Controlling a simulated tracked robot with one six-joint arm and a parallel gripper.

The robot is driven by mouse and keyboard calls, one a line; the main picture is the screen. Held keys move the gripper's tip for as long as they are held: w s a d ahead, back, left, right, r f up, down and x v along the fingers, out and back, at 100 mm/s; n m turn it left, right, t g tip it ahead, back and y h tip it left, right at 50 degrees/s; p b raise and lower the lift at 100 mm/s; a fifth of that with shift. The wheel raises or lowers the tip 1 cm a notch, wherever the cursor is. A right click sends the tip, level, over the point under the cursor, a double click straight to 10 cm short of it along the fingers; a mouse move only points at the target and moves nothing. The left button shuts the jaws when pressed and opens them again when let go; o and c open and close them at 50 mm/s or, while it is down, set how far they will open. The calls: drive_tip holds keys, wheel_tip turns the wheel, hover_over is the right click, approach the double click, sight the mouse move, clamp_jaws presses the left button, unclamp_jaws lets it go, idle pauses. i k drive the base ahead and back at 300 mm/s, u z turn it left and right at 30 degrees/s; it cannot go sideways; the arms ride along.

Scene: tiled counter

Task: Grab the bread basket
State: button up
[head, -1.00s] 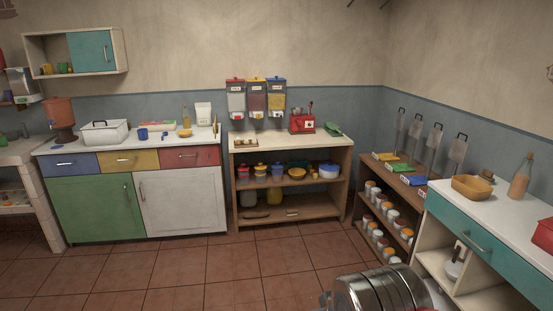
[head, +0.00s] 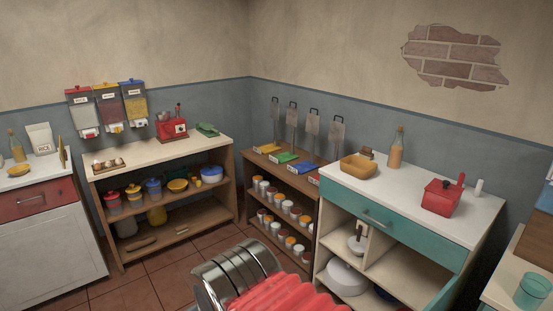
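A tan, open basket (head: 358,168), which looks like the bread basket, sits on the white top of the teal-drawer counter (head: 440,197) at the right. It stands near the counter's left end. I cannot make out anything inside it. Part of my arm, a ringed metal section and a red ribbed sleeve, shows at the bottom middle, well short of the basket. My gripper's fingers are not in view.
A bottle (head: 396,148) and a small brown item (head: 367,153) stand behind the basket. A red box-like pot (head: 442,196) is to its right. Left is a shelf of jars (head: 290,198). Tiled floor (head: 155,283) shows at the lower left.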

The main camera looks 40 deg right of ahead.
sight(357, 167)
drive_tip(key=z, duration=0.2)
drive_tip(key=i, duration=1.45)
drive_tip(key=z, duration=0.65)
drive_tip(key=i, duration=0.75)
drive_tip(key=z, duration=0.7)
drive_tip(key=i, duration=0.7)
drive_tip(key=z, duration=0.7)
drive_tip(key=i, duration=0.6)
drive_tip(key=z, duration=0.3)
